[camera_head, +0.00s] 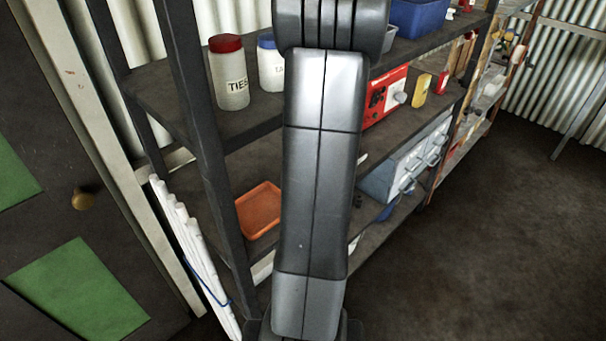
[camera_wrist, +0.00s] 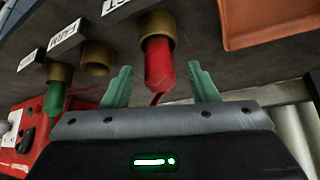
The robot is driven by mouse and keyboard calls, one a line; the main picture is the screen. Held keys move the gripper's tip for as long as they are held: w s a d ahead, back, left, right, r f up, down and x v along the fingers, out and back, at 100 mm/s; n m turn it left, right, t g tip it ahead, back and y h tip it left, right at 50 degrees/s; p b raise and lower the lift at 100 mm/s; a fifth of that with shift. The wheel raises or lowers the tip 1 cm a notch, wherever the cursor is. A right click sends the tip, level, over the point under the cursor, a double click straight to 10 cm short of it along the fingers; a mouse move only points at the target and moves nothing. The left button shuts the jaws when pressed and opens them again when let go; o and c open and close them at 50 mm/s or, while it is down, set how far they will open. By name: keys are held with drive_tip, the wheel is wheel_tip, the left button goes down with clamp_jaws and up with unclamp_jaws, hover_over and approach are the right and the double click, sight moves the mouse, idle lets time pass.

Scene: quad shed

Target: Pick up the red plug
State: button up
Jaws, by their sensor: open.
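In the wrist view the red plug (camera_wrist: 158,66) sits with one end in a brass-coloured socket (camera_wrist: 156,27), and a thin red lead shows at its other end. My gripper (camera_wrist: 160,70) is open, with one green finger on each side of the plug. In the picture a gap shows between the plug and each finger, so it is not gripped. In the head view my arm fills the middle, and neither the plug nor my gripper can be made out.
A green plug (camera_wrist: 54,98) sits in another socket, with an empty socket (camera_wrist: 96,58) between. A red box (camera_wrist: 84,126) is at the left. An orange tray (camera_head: 259,209) lies on a lower shelf, beside a dark upright post (camera_head: 205,125). Floor (camera_head: 515,220) at right is clear.

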drive_tip(key=shift+x, duration=0.8)
drive_tip(key=shift+s, duration=0.1)
drive_tip(key=c, duration=1)
drive_tip(key=shift+c, duration=0.2)
drive_tip(key=shift+r, duration=0.1)
drive_tip(key=shift+r+p, duration=0.65)
drive_tip(key=shift+r, duration=0.1)
drive_tip(key=shift+f+b, duration=0.3)
drive_tip(key=shift+b, duration=0.55)
drive_tip(key=shift+s+d+t+b, duration=0.15)
drive_tip(key=shift+t+b, duration=0.25)
drive_tip(key=shift+b, duration=0.45)
drive_tip(key=shift+s+b, duration=0.1)
drive_tip(key=shift+b, duration=0.25)
